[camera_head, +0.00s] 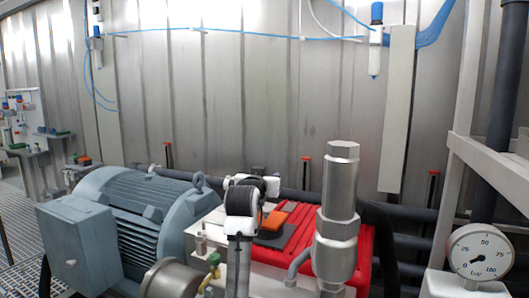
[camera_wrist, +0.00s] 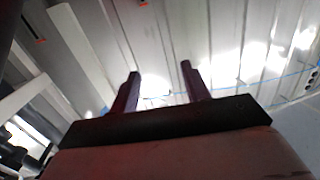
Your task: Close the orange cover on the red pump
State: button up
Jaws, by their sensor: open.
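The red pump (camera_head: 365,262) stands at the lower middle of the head view, with a tall metal cylinder (camera_head: 338,215) in front of it. The orange cover (camera_head: 272,220) is a small piece on the pump's top, beside a dark grey part (camera_head: 277,238). It looks tilted, but I cannot tell its exact angle. My arm stands just left of it and hides part of that area. In the wrist view my gripper (camera_wrist: 159,72) has two dark fingers spread apart with nothing between them, facing the metal wall. The fingers cannot be made out in the head view.
A blue-grey motor (camera_head: 135,225) stands left of the pump. A pressure gauge (camera_head: 478,252) and a pale frame (camera_head: 462,130) are at the right. Dark pipes run behind the pump. The space above the pump, before the corrugated wall (camera_head: 250,85), is clear.

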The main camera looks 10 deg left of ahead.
notch_tip(320, 180, up, 8)
jog(key=shift+f, duration=0.15)
dwell(0.3)
